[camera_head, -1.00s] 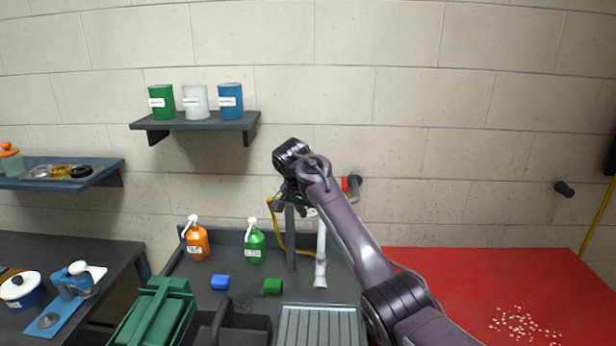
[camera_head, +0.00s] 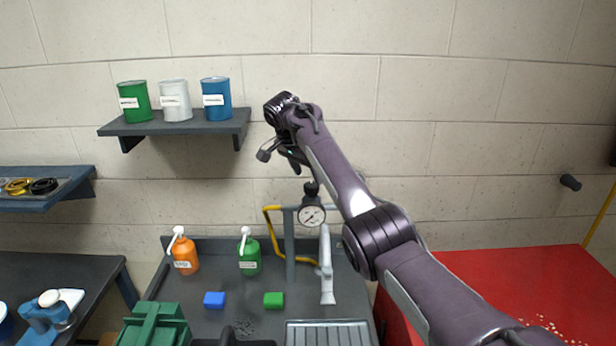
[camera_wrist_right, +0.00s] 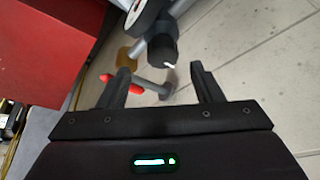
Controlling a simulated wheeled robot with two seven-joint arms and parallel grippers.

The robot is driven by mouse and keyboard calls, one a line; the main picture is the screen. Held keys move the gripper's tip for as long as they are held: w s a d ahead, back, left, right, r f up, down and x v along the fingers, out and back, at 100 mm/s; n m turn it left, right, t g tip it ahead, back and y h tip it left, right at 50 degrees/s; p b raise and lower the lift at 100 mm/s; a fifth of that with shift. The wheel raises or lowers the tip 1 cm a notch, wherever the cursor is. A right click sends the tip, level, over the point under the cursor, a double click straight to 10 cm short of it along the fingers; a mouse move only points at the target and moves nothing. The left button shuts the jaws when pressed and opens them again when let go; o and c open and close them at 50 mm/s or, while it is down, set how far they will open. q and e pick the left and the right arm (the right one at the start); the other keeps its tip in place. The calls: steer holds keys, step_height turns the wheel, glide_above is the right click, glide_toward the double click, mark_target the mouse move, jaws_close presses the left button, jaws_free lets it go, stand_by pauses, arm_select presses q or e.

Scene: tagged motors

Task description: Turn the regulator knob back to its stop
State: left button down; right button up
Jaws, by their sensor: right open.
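The regulator's black knob (camera_head: 311,188) sits on top of its round white gauge (camera_head: 311,214) in the head view, beside a grey post. In the right wrist view the black knob (camera_wrist_right: 162,49) has a white mark, with the gauge (camera_wrist_right: 143,14) next to it. My right gripper (camera_head: 279,156) is open and empty, above and left of the knob in the head view. In the wrist view the knob shows ahead, between the open fingers (camera_wrist_right: 158,75), and they appear clear of it. My left gripper is not in view.
A yellow hose (camera_head: 270,222) and a white pipe (camera_head: 326,270) are close to the regulator. Green (camera_head: 249,255) and orange (camera_head: 185,254) pump bottles stand left on the bench. A shelf (camera_head: 180,126) with cans is left of my gripper. A red handle (camera_wrist_right: 129,84) shows below the knob in the wrist view.

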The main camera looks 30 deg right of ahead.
mark_target(311, 184)
steer(key=p+x, duration=0.1)
steer(key=x, duration=0.2)
steer(key=shift+d+f, duration=0.15)
steer(key=shift+f, duration=0.15)
steer(key=shift+w+d+f, duration=0.1)
steer(key=shift+w+f, duration=0.25)
steer(key=shift+f, duration=0.15)
steer(key=shift+s, duration=0.1)
steer(key=c, duration=1)
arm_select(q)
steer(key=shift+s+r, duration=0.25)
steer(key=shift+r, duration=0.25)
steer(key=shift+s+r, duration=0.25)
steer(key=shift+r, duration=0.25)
